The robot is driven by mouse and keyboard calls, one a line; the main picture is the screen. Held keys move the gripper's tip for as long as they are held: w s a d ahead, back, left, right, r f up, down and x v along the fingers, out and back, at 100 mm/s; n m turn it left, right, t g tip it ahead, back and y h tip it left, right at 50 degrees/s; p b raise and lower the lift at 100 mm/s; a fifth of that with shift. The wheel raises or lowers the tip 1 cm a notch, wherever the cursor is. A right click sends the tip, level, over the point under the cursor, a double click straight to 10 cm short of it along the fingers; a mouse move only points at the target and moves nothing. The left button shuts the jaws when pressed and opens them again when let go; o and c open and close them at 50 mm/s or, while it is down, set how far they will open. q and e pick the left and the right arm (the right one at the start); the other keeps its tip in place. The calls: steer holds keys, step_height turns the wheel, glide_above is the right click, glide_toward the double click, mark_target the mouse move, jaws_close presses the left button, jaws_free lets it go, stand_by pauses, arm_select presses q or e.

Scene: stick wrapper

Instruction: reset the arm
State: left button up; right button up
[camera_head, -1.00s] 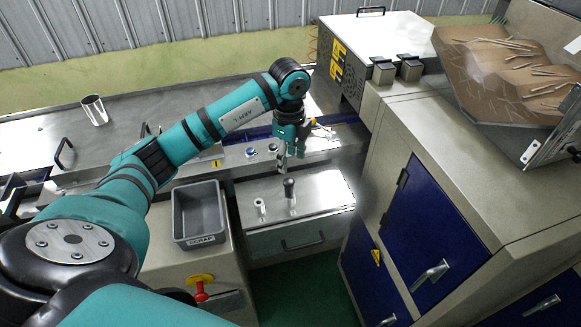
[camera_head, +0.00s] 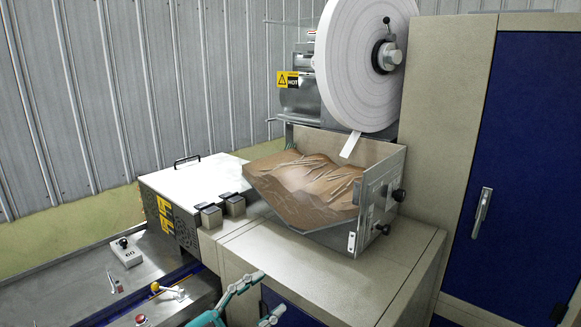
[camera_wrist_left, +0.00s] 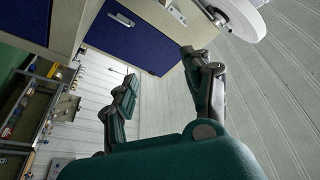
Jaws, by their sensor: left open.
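My left gripper (camera_head: 271,291) shows at the bottom edge of the head view, with its teal fingers spread apart. It is in front of the cream machine cabinet and below the brown hopper. In the left wrist view the same gripper (camera_wrist_left: 158,66) is open, with a wide gap between its dark fingertips and nothing held. Most of the left arm is out of the head view. My right gripper is in neither view.
A wrapper machine with a large white roll (camera_head: 362,62) and a hopper of sticks (camera_head: 310,185) stands at centre. A tall cabinet with a blue door (camera_head: 525,150) is at right. A low steel bench (camera_head: 75,290) with a red knob and yellow lever is at lower left.

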arm_select(q)
steer(key=w+a+f+n+t+y, duration=0.1)
steer(key=a+f+n+t+y, duration=0.25)
steer(key=a+n+y, duration=0.35)
steer(key=a+f+n+t+y, duration=0.2)
steer(key=a+n+t+y, duration=0.2)
steer(key=a+n+y, duration=0.3)
steer(key=s+a+f+n+g+y, duration=0.4)
steer(key=s+f+g+y, duration=0.1)
steer(key=f, duration=0.5)
steer(key=s+d+f+m+g+h, duration=0.1)
steer(key=s+f+g, duration=0.45)
steer(key=s, duration=0.45)
steer(key=s+d+f+g, duration=0.1)
steer(key=s+f+g, duration=0.5)
steer(key=s, duration=0.4)
steer(key=s+f+b, duration=0.3)
steer(key=f, duration=3)
steer(key=s+a+f+g+b, duration=0.1)
steer(key=s+a+f+b, duration=0.1)
steer(key=s+f, duration=1.3)
steer(key=shift+s+a+f+m+g, duration=0.3)
steer(key=shift+s+f+m+g, duration=0.05)
steer(key=shift+s+m+g, duration=0.05)
